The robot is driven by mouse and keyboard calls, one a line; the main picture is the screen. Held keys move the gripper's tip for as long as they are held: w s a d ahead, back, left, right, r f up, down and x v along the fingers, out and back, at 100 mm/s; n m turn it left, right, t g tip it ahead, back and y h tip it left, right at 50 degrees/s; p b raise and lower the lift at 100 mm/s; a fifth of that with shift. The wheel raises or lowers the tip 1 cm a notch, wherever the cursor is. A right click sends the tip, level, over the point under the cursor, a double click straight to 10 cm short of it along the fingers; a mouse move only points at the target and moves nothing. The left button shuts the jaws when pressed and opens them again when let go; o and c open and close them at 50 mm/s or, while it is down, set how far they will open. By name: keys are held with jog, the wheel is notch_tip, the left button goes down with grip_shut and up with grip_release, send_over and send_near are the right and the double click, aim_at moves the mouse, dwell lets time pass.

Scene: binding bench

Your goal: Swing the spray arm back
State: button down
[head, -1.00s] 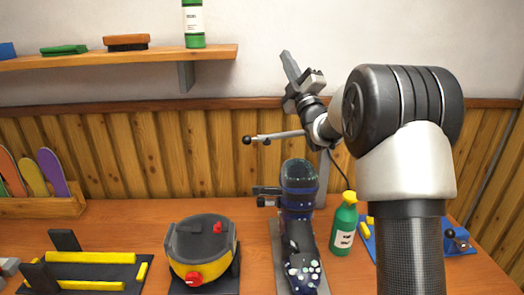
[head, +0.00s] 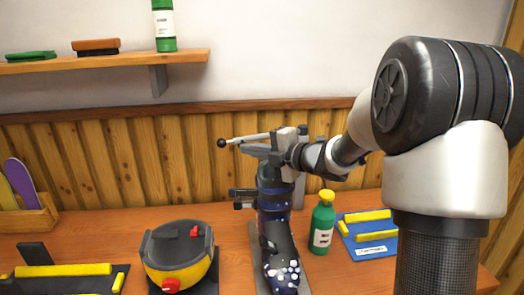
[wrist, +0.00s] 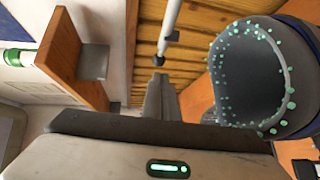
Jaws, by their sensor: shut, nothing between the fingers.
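The spray arm is a thin pale rod (head: 245,138) with a black ball at its left end, held level above the boot in the head view. In the wrist view the rod (wrist: 172,25) comes down from the top edge, with black parts near its end. My gripper (head: 262,151) is shut and empty, just above the boot top and close to the rod's right part. In the wrist view the closed fingers (wrist: 160,85) lie below the rod's end with a visible gap. I cannot tell from the head view whether they touch. My gripper hides the rod's right end.
A dark speckled boot (head: 279,250) stands directly under my gripper; its open top (wrist: 250,80) is beside the fingers. A green bottle (head: 322,225) is right of it. A yellow-black machine (head: 178,262) is left. A shelf (head: 110,61) hangs on the wall.

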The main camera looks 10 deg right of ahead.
jog(key=x, duration=0.6)
jog(key=shift+w+a+f, duration=0.1)
jog(key=shift+w+a, duration=0.15)
jog(key=shift+w+a+f, duration=0.1)
jog(key=shift+w+a, duration=0.05)
jog(key=shift+w, duration=0.05)
jog(key=w+h+b, duration=0.1)
jog(key=b, duration=0.1)
jog(key=w+a+m+t+h+b, duration=0.1)
jog(key=w+b, duration=0.1)
jog(key=w+a+m+b, duration=0.1)
jog(key=w, duration=0.1)
jog(key=shift+w+f+t+h+b, duration=0.1)
jog(key=shift+f+t+h+b, duration=0.05)
jog(key=shift+t+h+b, duration=0.25)
jog(key=shift+w+r+m+h, duration=0.3)
jog(key=shift+w+m, duration=0.2)
jog(key=shift+s, duration=0.15)
